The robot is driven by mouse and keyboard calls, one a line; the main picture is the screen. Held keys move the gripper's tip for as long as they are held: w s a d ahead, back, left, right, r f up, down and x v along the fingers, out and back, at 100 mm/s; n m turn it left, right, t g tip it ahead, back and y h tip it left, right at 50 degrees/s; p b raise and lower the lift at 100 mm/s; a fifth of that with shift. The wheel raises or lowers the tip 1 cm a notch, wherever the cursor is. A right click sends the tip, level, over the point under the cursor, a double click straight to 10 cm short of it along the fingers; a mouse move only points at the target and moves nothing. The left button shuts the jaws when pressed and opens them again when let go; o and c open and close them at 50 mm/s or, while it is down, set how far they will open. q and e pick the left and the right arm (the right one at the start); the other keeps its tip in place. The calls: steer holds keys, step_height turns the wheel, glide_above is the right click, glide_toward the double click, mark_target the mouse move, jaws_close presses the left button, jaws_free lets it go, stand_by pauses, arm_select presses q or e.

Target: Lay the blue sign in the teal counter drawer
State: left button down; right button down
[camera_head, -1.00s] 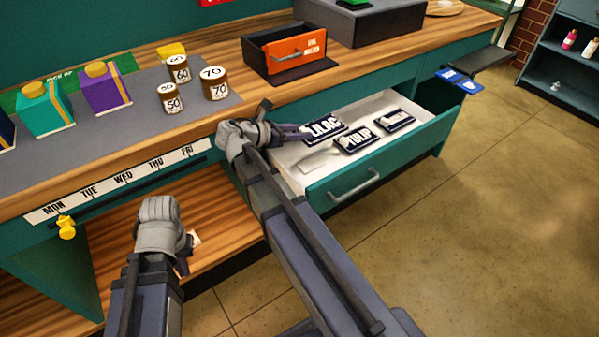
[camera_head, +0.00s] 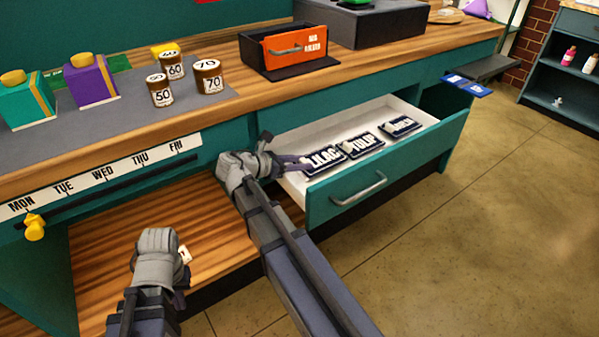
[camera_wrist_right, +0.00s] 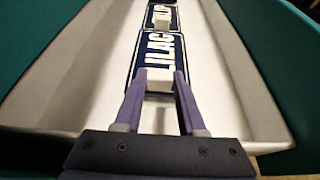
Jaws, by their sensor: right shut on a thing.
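The teal counter drawer (camera_head: 420,150) is pulled open, with a white interior. The dark blue LILAC sign (camera_head: 322,160) is at its left end, in line with the TULIP sign (camera_head: 364,146) and a third dark blue sign (camera_head: 400,126). My right gripper (camera_head: 298,163) reaches in over the drawer's left end. In the right wrist view its purple fingers (camera_wrist_right: 157,82) are shut on the pale grip block of the LILAC sign (camera_wrist_right: 150,55). Whether this sign touches the drawer floor is unclear. My left gripper (camera_head: 180,278) is by the lower wooden shelf; its fingers are mostly hidden.
A bright blue card (camera_head: 467,86) sticks out at the counter's right end. An orange-fronted bin (camera_head: 297,50), numbered jars (camera_head: 208,78) and a purple box (camera_head: 92,82) stand on the counter. A weekday strip (camera_head: 100,178) with a yellow knob (camera_head: 34,228) runs along its front.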

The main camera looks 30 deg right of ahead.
steer(key=shift+f, duration=0.6)
arm_select(q)
steer(key=shift+f, duration=0.5)
arm_select(e)
steer(key=shift+r, duration=0.15)
arm_select(q)
steer(key=shift+f, duration=0.1)
arm_select(e)
steer(key=c, duration=1)
jaws_free()
steer(key=shift+f, duration=0.25)
steer(key=o, duration=0.5)
steer(key=shift+r, duration=0.1)
